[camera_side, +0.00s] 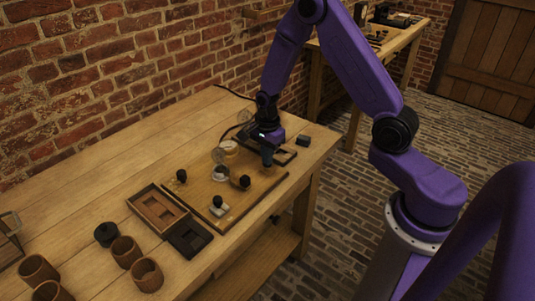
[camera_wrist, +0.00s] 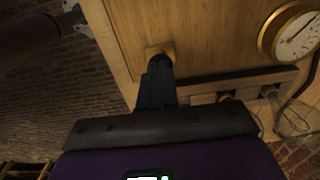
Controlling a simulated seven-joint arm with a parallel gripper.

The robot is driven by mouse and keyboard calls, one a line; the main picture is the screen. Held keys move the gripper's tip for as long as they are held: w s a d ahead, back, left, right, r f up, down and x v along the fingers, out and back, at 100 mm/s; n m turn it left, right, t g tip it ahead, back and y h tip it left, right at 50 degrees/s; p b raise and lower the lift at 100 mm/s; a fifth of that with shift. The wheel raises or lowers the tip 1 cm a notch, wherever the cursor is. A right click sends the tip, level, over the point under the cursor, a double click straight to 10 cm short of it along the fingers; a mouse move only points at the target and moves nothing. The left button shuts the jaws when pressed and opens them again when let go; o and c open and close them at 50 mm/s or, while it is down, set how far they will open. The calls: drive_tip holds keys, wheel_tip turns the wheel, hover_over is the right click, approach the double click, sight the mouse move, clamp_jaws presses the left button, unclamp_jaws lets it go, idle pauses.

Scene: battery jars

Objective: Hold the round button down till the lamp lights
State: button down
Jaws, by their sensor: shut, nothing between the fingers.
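My gripper (camera_wrist: 158,66) is shut and empty, pointing down at the board. In the wrist view its fingertips are over a small square tan mount (camera_wrist: 151,52) with a rounded piece at its middle. This looks like the round button's place, but the fingers cover most of it, so I cannot tell whether the button is pressed. In the side view my gripper (camera_side: 267,157) is at the right part of the wooden board (camera_side: 195,163). A clear round glass piece (camera_side: 218,155), possibly the lamp, stands on the board; I see no glow in it.
A brass-rimmed dial (camera_wrist: 294,33) is on the board. An open wooden tray (camera_side: 143,203), a black tray (camera_side: 190,238) and several brown jars (camera_side: 126,251) are at the bench's near left. A small dark block (camera_side: 303,140) lies right.

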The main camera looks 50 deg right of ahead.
drive_tip(key=shift+s+f, duration=0.1)
drive_tip(key=shift+f, duration=0.75)
idle(1.1)
drive_tip(key=shift+r, duration=0.1)
wheel_tip(320, 180, up, 14)
drive_tip(key=shift+r, duration=0.15)
idle(0.4)
drive_tip(key=s+a+r+n, duration=0.4)
drive_tip(key=s+a+n, duration=0.7)
drive_tip(key=n, duration=0.4)
drive_tip(key=s+d+r+n, duration=0.1)
drive_tip(key=s+r+n, duration=0.1)
drive_tip(key=s+n, duration=1.3)
drive_tip(key=shift+s+n, duration=0.3)
drive_tip(key=shift+s, duration=0.9)
